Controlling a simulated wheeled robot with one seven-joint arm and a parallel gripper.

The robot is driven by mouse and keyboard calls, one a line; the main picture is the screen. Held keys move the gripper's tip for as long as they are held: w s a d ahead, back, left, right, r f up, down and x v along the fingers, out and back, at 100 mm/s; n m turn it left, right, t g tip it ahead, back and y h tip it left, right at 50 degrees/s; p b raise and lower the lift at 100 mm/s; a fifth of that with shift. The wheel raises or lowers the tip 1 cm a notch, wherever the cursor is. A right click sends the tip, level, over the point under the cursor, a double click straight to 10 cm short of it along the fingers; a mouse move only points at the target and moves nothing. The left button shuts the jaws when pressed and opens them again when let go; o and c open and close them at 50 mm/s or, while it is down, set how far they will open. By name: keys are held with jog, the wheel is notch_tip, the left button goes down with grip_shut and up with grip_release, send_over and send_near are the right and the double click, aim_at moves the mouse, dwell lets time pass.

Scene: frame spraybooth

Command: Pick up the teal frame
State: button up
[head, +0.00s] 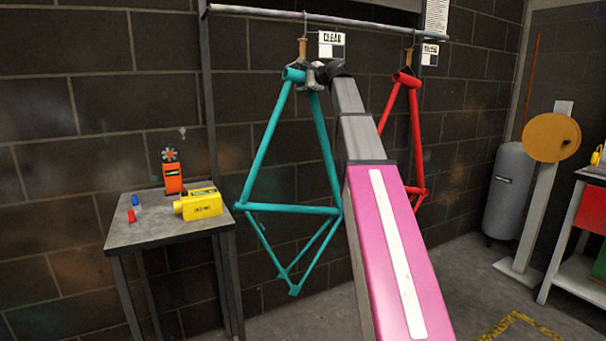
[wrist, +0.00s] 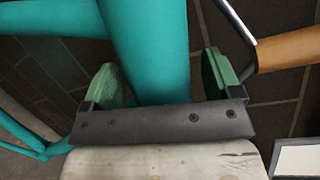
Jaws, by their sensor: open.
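The teal frame (head: 290,208) hangs from a hook on the overhead rail, at the middle of the head view. My gripper (head: 312,75) is at its top end, just under the hook. In the wrist view a teal tube (wrist: 148,50) runs between the two green finger pads of my gripper (wrist: 160,80). The jaws are open, with a dark gap at the right pad; the left pad is close beside the tube. The hook's wooden handle (wrist: 287,50) and metal wire are right of the right pad.
A red frame (head: 408,120) hangs behind my arm to the right. The rail (head: 350,21) carries a CLEAN tag (head: 332,45). A small table (head: 150,232) at left holds a yellow tool (head: 199,205) and an orange item (head: 173,178). A grey tank (head: 508,190) stands at the right.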

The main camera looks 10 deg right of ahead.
grip_shut()
jog(key=shift+r, duration=0.1)
